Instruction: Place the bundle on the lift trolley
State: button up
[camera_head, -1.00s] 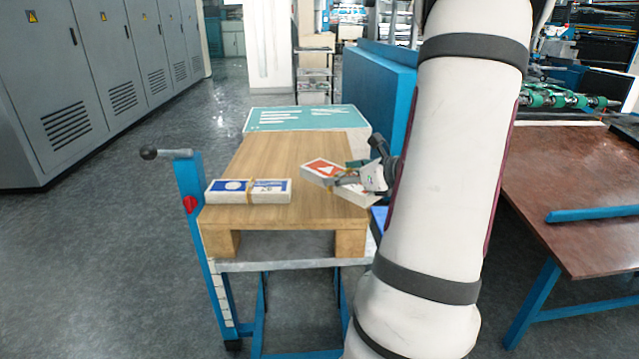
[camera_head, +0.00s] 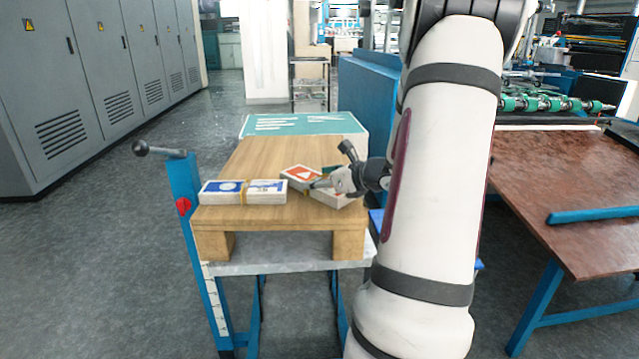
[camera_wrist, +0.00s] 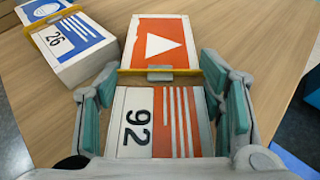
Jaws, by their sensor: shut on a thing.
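The orange-and-white bundle, marked 92 and with a yellow band (camera_wrist: 160,42), is between the fingers of my gripper (camera_wrist: 160,78). In the head view the bundle (camera_head: 297,173) is over the wooden pallet top (camera_head: 270,150) of the blue lift trolley (camera_head: 187,215), right of a blue-and-white bundle (camera_head: 243,192). My gripper (camera_head: 328,184) covers part of its right end. The bundle lies flat and angled to the blue one; I cannot tell whether it rests on the wood.
A teal-topped stack (camera_head: 303,124) stands at the pallet's far end. A blue panel (camera_head: 372,100) is behind my arm. A brown table (camera_head: 560,190) is on the right. Grey cabinets (camera_head: 60,110) line the left. Bare wood shows behind the blue bundle.

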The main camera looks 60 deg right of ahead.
jog(key=shift+f, duration=0.1)
jog(key=o, duration=1.4)
